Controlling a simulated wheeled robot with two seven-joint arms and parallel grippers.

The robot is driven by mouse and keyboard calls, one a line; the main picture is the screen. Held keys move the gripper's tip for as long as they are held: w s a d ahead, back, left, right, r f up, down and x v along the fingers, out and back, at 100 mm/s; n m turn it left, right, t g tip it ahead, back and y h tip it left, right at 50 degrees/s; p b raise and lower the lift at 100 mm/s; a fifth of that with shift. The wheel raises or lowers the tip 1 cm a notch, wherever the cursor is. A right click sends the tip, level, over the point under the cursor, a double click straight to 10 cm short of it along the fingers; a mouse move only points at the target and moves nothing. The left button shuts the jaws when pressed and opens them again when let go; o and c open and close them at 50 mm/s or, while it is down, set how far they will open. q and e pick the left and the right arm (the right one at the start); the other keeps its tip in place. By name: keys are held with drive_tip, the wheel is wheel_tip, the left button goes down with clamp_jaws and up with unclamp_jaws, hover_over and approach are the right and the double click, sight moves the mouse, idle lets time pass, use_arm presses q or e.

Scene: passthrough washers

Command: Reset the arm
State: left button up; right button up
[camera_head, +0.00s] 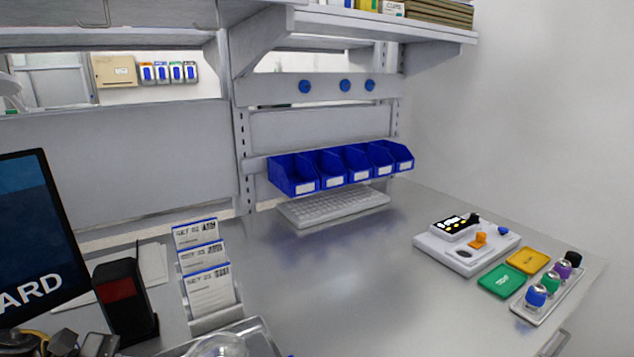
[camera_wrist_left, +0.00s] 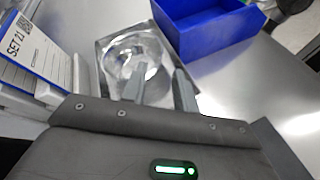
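My left gripper (camera_wrist_left: 160,78) shows in the left wrist view with its two grey fingers apart and nothing seen between them. It is over or in front of a metal tray (camera_wrist_left: 105,52) that holds a clear round item (camera_wrist_left: 125,48); the height above it is unclear. A blue bin (camera_wrist_left: 205,22) stands just beyond the fingertips to the right. In the head view the tray (camera_head: 262,335) and the clear item (camera_head: 218,346) are cut by the bottom edge. My right gripper is in neither view.
A card rack (camera_head: 215,318) and a dark red-black device (camera_head: 125,300) stand at left, beside a monitor (camera_head: 30,235). Blue bins (camera_head: 335,168) hang above a keyboard (camera_head: 335,205). A white device (camera_head: 465,246) and a rack of coloured-capped bottles (camera_head: 552,292) are at right. The bench middle is clear.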

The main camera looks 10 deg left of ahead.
use_arm(q)
drive_tip(key=shift+b+x, duration=0.55)
drive_tip(key=shift+x, duration=0.8)
drive_tip(key=shift+w+d+f, duration=0.1)
drive_tip(key=shift+w+d, duration=0.15)
drive_tip(key=shift+d, duration=0.2)
drive_tip(key=shift+w+d+f+p, duration=0.15)
drive_tip(key=shift+d+f+p, duration=0.25)
drive_tip(key=shift+d, duration=0.2)
drive_tip(key=shift+a, duration=0.1)
